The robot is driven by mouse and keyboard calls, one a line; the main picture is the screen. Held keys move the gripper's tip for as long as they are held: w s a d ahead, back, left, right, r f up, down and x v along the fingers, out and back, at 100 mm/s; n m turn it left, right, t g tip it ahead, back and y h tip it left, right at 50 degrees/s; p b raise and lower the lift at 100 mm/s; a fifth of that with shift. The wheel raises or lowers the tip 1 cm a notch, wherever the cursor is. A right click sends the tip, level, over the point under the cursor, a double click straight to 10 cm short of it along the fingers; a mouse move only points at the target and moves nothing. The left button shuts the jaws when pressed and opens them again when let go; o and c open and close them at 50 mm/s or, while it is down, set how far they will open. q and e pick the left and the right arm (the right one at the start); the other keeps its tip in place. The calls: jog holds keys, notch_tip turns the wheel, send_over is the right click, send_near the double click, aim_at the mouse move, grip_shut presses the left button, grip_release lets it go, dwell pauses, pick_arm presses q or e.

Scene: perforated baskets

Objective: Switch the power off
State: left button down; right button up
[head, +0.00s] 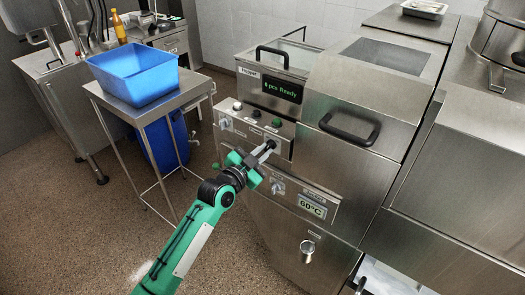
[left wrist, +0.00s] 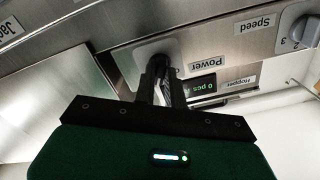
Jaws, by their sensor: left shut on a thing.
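My left gripper (head: 267,149) is at the machine's control panel (head: 240,124) in the head view. Its dark fingers, also in the left wrist view (left wrist: 158,72), are shut on the Power knob. The fingers hide much of the knob, and its exact turn cannot be told. My right gripper is not in view.
A "60°C" display (head: 312,206) sits lower on the front. A Speed knob (left wrist: 300,25) is near the Power knob. A blue bin (head: 133,72) stands on a steel table at left. The floor between is open.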

pick_arm(q)
jog(key=n+p, duration=0.1)
jog(key=n, duration=0.2)
jog(key=shift+n, duration=0.4)
jog(key=n+p, duration=0.1)
jog(key=n, duration=0.2)
jog(key=shift+n, duration=0.3)
jog(key=n, duration=0.4)
jog(key=shift+p, duration=0.4)
jog(key=shift+n, duration=1.4)
jog(key=c, duration=1.5)
grip_release()
jog(key=shift+o, duration=0.2)
jog(key=shift+s, duration=0.1)
